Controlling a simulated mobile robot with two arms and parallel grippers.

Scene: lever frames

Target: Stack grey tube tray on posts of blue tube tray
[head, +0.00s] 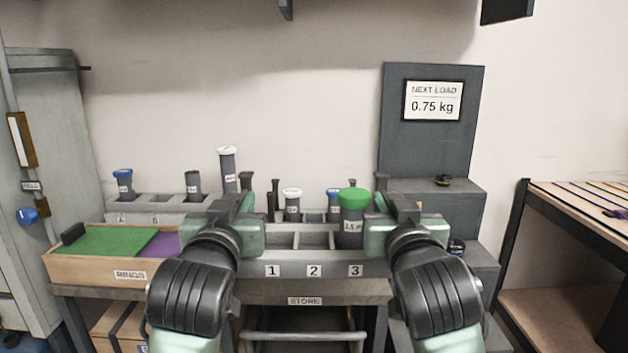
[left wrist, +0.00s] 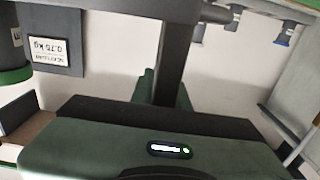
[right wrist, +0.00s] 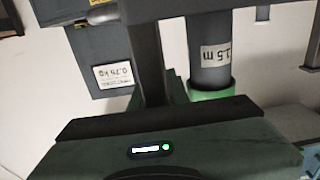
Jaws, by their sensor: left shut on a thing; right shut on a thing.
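The grey tube tray (head: 313,241) is between my two grippers, with open compartments and a green-capped tube (head: 351,215) at its right end. My left gripper (head: 246,203) is shut on the tray's left upright post (left wrist: 172,65). My right gripper (head: 384,203) is shut on its right post (right wrist: 146,60). The green-capped tube also hangs inverted in the right wrist view (right wrist: 209,55). I cannot make out a blue tray; whatever lies beneath the grey one is hidden. I cannot tell whether the tray touches its support.
A rack (head: 160,206) with capped tubes stands back left. White-capped (head: 292,203) and blue-capped (head: 333,205) tubes stand behind the tray. A wooden box (head: 75,268) labelled RINGS is left. A grey panel (head: 432,150) reads 0.75 kg. A shelf unit (head: 570,205) stands right.

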